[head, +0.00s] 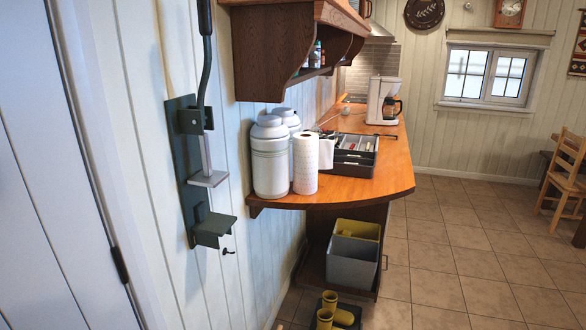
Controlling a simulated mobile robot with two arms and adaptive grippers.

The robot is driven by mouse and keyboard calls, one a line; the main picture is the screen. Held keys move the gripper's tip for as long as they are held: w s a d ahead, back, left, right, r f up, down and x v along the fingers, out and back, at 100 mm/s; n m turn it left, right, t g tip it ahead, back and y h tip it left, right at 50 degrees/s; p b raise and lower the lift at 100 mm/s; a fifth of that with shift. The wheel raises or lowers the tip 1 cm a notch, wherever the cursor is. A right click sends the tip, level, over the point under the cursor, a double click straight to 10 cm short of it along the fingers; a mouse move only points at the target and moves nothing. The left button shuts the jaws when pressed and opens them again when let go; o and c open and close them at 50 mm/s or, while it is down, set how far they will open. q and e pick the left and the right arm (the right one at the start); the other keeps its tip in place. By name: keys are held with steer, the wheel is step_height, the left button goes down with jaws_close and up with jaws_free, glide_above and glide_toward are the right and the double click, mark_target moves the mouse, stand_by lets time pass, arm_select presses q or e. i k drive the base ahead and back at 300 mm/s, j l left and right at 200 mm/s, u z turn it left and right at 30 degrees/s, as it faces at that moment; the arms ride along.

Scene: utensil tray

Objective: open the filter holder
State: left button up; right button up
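The white coffee maker (375,100) stands upright at the far end of the wooden counter, with a dark carafe (392,108) at its right side. Its filter holder would be in the upper part above the carafe, but it is too small at this distance to tell whether it is open or closed. Neither my left nor my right gripper is in view.
The wooden counter (372,188) has a rounded near end. On it are white canisters (270,160), a paper towel roll (306,165) and a dark utensil tray (355,168). Grey bin (352,268) and yellow boots (325,312) sit below. Tiled floor (450,265) at right is clear.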

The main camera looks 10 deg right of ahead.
mark_target(388, 89)
steer(key=i+l, duration=0.15)
steer(key=l, duration=0.2)
steer(key=i+l, duration=0.1)
steer(key=l, duration=0.3)
steer(key=i+l, duration=0.15)
steer(key=l, duration=0.2)
steer(key=i+l, duration=0.15)
steer(key=l, duration=0.2)
steer(key=i+l, duration=0.1)
steer(key=l, duration=0.3)
steer(key=i+l, duration=0.15)
steer(key=l, duration=0.2)
steer(key=i+l+u, duration=0.1)
steer(key=l, duration=0.25)
steer(key=i+l, duration=0.15)
steer(key=l, duration=0.25)
steer(key=i+l, duration=0.2)
steer(key=l, duration=0.2)
steer(key=i+l, duration=0.2)
steer(key=l, duration=0.2)
steer(key=i+l, duration=0.2)
steer(key=l, duration=0.2)
steer(key=i+l, duration=0.2)
steer(key=l, duration=0.15)
steer(key=i+l, duration=0.25)
steer(key=l, duration=0.15)
steer(key=i+l, duration=0.2)
steer(key=l, duration=0.2)
steer(key=i+l, duration=0.55)
steer(key=l, duration=0.15)
